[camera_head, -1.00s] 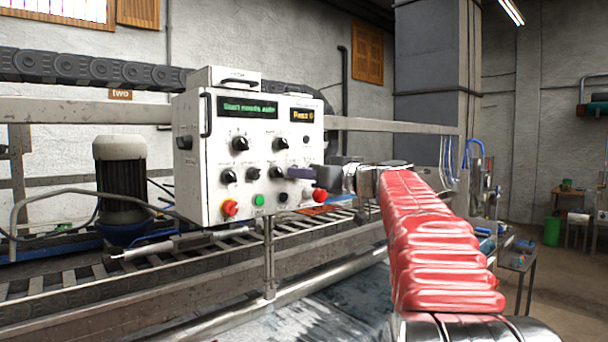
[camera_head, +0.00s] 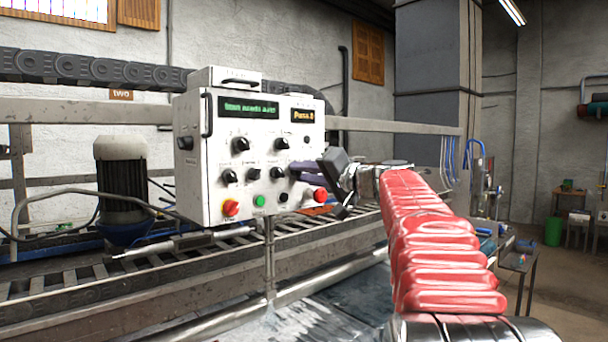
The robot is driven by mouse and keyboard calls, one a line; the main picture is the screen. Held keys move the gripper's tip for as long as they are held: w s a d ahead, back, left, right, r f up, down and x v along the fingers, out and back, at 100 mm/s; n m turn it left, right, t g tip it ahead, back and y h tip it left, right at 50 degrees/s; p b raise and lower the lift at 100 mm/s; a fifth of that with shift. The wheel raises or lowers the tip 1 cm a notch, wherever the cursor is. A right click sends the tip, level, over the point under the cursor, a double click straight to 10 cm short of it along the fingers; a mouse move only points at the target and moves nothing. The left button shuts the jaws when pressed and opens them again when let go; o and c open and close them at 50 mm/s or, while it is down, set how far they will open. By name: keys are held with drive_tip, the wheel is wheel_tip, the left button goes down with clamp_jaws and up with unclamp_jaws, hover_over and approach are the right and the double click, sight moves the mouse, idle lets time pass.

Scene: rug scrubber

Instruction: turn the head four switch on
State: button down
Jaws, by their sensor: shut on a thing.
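The white control panel (camera_head: 214,190) stands left of centre with black rotary knobs on its front. The lower row shows a left knob (camera_head: 229,176), a middle knob (camera_head: 253,174) and a right knob (camera_head: 277,173). My gripper (camera_head: 303,169), with purple fingers, is at the right end of this row. It is shut on a switch knob there, which the fingers hide. The labels are too small to read, so I cannot confirm which switch is head four. The gripper body is tilted beside the panel's right edge.
A green display (camera_head: 248,107) and an orange display (camera_head: 302,115) are above. A rail (camera_head: 390,127) runs behind.

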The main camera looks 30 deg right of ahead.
drive_tip(key=m, duration=0.5)
drive_tip(key=shift+d, duration=0.15)
drive_tip(key=shift+m, duration=0.3)
drive_tip(key=c, duration=1.5)
unclamp_jaws()
drive_tip(key=shift+c, duration=0.2)
drive_tip(key=shift+s, duration=0.1)
drive_tip(key=s+d, duration=0.1)
drive_tip(key=s, duration=1.2)
drive_tip(key=shift+s+d, duration=0.25)
drive_tip(key=shift+d, duration=0.15)
